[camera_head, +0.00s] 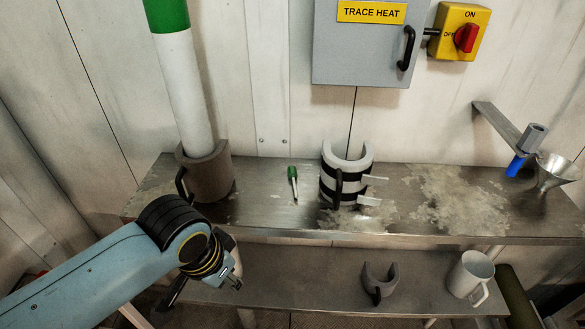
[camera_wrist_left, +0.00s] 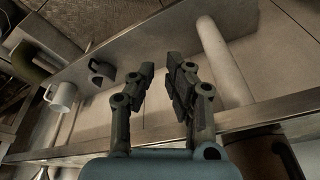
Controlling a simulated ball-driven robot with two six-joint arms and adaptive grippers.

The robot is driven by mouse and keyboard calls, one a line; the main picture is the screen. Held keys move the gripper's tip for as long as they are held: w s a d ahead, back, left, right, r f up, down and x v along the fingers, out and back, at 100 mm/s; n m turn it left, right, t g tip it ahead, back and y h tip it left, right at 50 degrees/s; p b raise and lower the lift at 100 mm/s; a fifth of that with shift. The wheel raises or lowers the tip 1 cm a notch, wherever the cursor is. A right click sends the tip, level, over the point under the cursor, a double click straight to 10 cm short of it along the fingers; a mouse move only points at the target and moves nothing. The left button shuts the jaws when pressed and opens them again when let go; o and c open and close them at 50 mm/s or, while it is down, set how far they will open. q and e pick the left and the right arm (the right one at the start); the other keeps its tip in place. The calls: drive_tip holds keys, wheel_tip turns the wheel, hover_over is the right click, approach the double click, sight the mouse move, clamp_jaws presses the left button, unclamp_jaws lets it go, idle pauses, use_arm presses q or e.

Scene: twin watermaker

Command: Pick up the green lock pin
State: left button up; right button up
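The green lock pin (camera_head: 293,181) has a green head and a pale shaft. It lies on the upper metal shelf in the head view, between the brown cuff and the black-banded grey cuff. My left gripper (camera_head: 236,284) is in front of the shelf edge, low and to the left of the pin, apart from it. In the left wrist view its two fingers (camera_wrist_left: 160,72) stand apart with nothing between them. The pin does not show in the wrist view. My right gripper is in neither view.
A brown cuff (camera_head: 208,175) surrounds the green-and-white pipe (camera_head: 180,85). A grey cuff with black bands (camera_head: 346,178) stands right of the pin. A dark half-ring (camera_head: 380,283) and a white mug (camera_head: 470,277) are on the lower shelf. A funnel (camera_head: 555,172) is far right.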

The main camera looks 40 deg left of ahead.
use_arm(q)
drive_tip(key=w+r+n+p, duration=0.15)
drive_tip(key=w+r, duration=0.25)
drive_tip(key=r, duration=0.5)
drive_tip(key=n+h+p, duration=0.2)
drive_tip(key=n+h, duration=0.1)
drive_tip(key=n, duration=0.4)
approach(295, 191)
drive_tip(key=shift+w+d+f+g, duration=0.1)
drive_tip(key=shift+w+f+g, duration=0.15)
drive_tip(key=shift+f, duration=0.3)
drive_tip(key=shift+w+d+f+g, duration=0.15)
drive_tip(key=shift+w+f, duration=0.1)
drive_tip(key=shift+f, duration=0.35)
drive_tip(key=x, duration=0.6)
drive_tip(key=shift+w, duration=0.1)
drive_tip(key=shift+c, duration=0.2)
clamp_jaws()
drive_tip(key=shift+r, duration=0.1)
